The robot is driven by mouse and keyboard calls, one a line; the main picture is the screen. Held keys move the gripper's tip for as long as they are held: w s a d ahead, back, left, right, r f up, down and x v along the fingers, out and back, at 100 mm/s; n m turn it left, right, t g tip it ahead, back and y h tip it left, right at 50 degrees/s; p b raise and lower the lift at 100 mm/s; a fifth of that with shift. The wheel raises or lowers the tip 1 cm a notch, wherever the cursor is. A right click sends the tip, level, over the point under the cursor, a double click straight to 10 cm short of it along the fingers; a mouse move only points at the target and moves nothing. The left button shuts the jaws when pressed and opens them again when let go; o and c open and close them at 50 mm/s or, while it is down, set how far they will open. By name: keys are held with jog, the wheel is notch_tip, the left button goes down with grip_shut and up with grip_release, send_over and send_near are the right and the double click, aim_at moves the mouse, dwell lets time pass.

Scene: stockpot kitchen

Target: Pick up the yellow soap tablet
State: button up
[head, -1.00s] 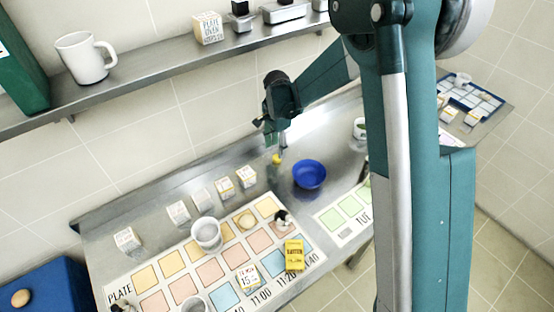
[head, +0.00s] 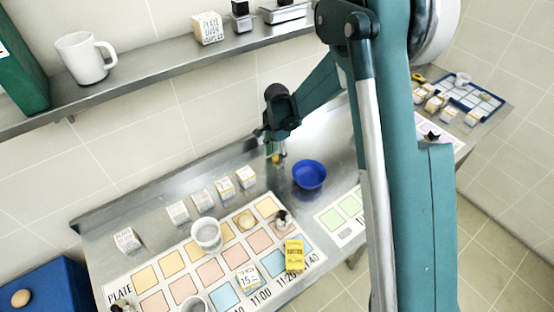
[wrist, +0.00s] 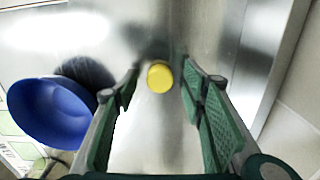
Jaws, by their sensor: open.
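The yellow soap tablet (wrist: 160,77) is a small round disc on the steel counter. In the wrist view it shows between the two open green fingers of my gripper (wrist: 158,88), with gaps on both sides. In the head view the yellow tablet (head: 276,158) shows just at the fingertips of my gripper (head: 275,152), which points down over it and partly hides it. The gripper holds nothing.
A blue bowl (head: 309,174) stands close to the right of the tablet in the head view; it also shows at left in the wrist view (wrist: 48,112). Several small white boxes (head: 223,187) stand to the left. The wall shelf (head: 150,80) runs behind.

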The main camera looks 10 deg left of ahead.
jog(key=shift+f, duration=0.3)
dwell(0.4)
jog(key=c, duration=0.9)
